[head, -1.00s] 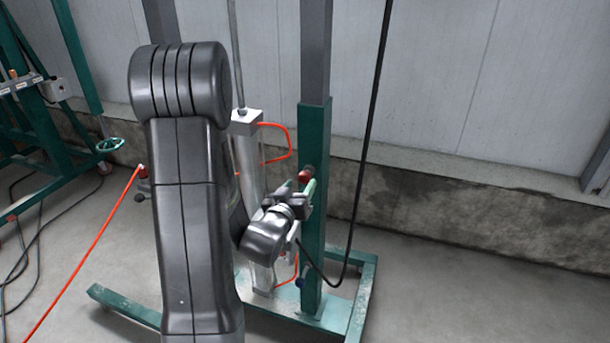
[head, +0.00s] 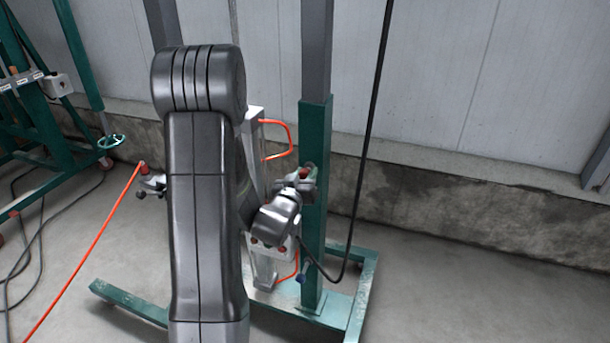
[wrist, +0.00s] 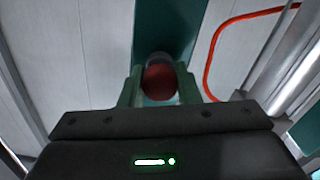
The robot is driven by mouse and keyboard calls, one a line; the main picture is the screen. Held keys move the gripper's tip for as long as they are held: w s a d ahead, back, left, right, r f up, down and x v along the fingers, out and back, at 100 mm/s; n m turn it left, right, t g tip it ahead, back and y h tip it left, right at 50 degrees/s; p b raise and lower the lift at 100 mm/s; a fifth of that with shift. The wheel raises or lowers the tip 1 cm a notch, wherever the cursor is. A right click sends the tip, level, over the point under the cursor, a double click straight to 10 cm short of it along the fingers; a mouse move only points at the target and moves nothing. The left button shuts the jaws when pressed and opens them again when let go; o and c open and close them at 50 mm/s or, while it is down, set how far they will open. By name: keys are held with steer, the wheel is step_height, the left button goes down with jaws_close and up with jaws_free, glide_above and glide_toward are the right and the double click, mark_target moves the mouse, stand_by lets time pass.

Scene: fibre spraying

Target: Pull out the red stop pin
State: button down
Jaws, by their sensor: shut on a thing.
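The red stop pin (wrist: 159,82) shows as a round red head in the wrist view, in front of the green post (wrist: 168,28). My gripper (wrist: 159,90) has its green fingers on either side of the head, shut on it. In the head view the pin (head: 311,166) is a small dark red spot at the left side of the green post (head: 313,225), mostly hidden by my gripper (head: 304,178). The pin's shaft is hidden, so I cannot tell how deep it sits.
A pneumatic cylinder with an orange-red hose (head: 290,138) stands left of the post, partly behind my arm. A black cable (head: 365,150) hangs to the right. The green base frame (head: 362,290) lies on the floor. Floor on the right is clear.

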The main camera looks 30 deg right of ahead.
mark_target(303, 177)
steer(key=shift+s+a+f+b, duration=0.1)
steer(key=shift+s+a+b, duration=0.1)
steer(key=shift+a+b, duration=0.1)
steer(key=b+v, duration=0.1)
steer(key=v, duration=0.3)
steer(key=shift+b, duration=0.35)
steer(key=c, duration=1.5)
jaws_free()
steer(key=o, duration=0.4)
steer(key=shift+s+a, duration=0.1)
steer(key=shift+o, duration=0.2)
steer(key=shift+a, duration=0.1)
